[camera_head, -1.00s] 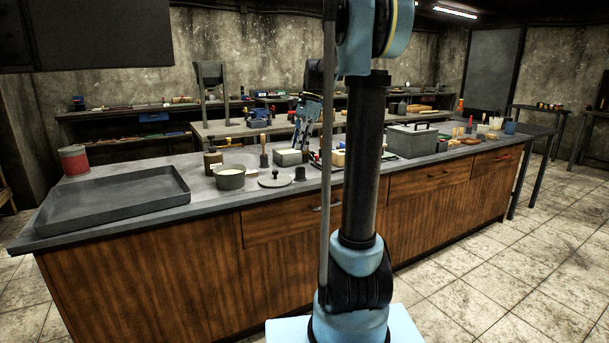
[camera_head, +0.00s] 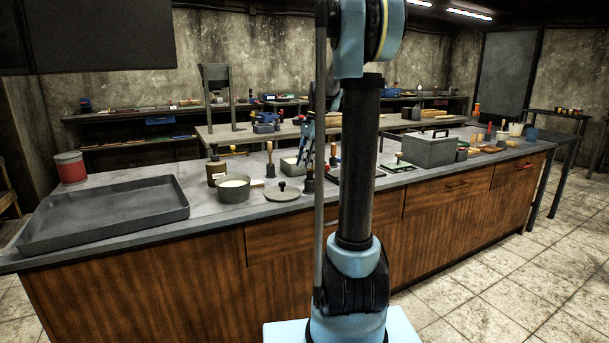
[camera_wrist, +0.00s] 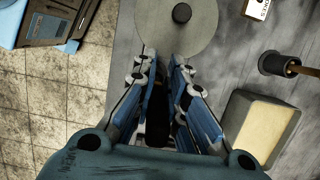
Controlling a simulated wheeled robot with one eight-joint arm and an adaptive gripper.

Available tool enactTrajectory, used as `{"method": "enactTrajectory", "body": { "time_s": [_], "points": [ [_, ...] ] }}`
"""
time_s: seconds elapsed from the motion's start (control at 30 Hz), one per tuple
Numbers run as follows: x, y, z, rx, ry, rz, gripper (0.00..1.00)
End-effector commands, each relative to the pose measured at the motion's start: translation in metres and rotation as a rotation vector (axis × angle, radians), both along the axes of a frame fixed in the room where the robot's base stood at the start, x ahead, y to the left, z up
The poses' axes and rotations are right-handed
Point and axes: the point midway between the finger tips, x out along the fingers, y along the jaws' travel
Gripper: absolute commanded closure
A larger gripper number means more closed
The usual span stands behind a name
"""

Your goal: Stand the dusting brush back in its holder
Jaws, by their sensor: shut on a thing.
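My gripper (camera_head: 305,158) points down over the counter, just right of the round lid, and is shut on the dusting brush (camera_head: 310,166). Its tan handle shows at the fingertips in the head view. The small dark holder (camera_head: 310,185) stands on the counter directly below. I cannot tell how far the brush is inside it. In the wrist view my gripper's fingers (camera_wrist: 163,68) are close together and hide most of the brush and holder.
The grey lid (camera_wrist: 205,35) lies close by the fingertips. A box of pale material (camera_wrist: 262,125) and a wooden-handled tool in a dark base (camera_wrist: 272,63) stand near. A pot (camera_head: 232,190) and large tray (camera_head: 105,212) are left; a grey toolbox (camera_head: 430,150) is right.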

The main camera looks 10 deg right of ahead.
Motion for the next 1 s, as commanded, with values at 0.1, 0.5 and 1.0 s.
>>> {"method": "enactTrajectory", "body": {
  "time_s": [0.1,0.5,1.0],
  "points": [
    [0.0,-0.002,-0.007,0.0,0.001,-0.002,1.0],
    [0.0,-0.002,-0.044,0.0,0.0,-0.003,1.0],
    [0.0,-0.002,-0.044,0.0,0.0,-0.003,0.68]
  ]
}}
